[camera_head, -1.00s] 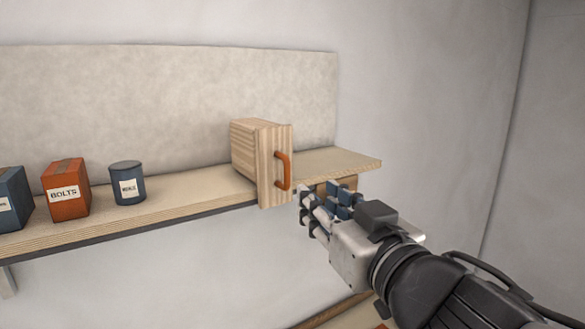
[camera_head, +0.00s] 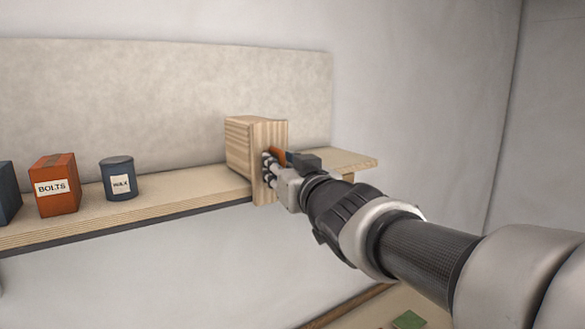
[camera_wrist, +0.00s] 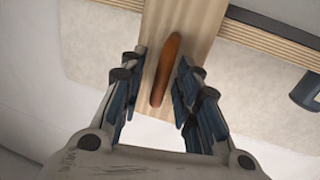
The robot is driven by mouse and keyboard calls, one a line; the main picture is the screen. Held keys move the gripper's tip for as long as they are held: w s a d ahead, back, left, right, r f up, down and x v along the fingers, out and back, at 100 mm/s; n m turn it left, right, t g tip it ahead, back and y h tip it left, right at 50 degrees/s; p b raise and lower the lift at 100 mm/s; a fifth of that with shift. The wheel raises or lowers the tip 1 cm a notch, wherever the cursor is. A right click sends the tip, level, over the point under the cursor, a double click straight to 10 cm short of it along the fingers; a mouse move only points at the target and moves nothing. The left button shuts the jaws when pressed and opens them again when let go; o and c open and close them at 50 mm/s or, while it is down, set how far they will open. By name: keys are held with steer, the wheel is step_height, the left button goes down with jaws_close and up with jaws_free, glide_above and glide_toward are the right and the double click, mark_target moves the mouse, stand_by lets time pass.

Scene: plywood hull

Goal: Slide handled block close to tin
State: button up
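The handled block (camera_head: 240,146) is a pale wooden block standing on the shelf, with an orange-brown handle on its front face. The handle (camera_wrist: 165,70) shows in the wrist view between the two fingers of my gripper (camera_wrist: 160,88). The fingers are apart, with gaps on both sides of the handle. In the head view my gripper (camera_head: 268,170) is at the block's front face and hides most of the handle. The tin (camera_head: 118,180) is a dark blue cylinder with a white label, on the shelf to the left of the block. Its edge also shows in the wrist view (camera_wrist: 305,92).
The plywood shelf (camera_head: 180,199) runs along the wall, with bare surface between tin and block. An orange BOLTS box (camera_head: 56,187) stands left of the tin, and a blue box (camera_head: 8,194) is at the left edge. A grey backboard (camera_head: 130,90) rises behind the shelf.

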jaws_close()
stand_by(0.3)
stand_by(0.4)
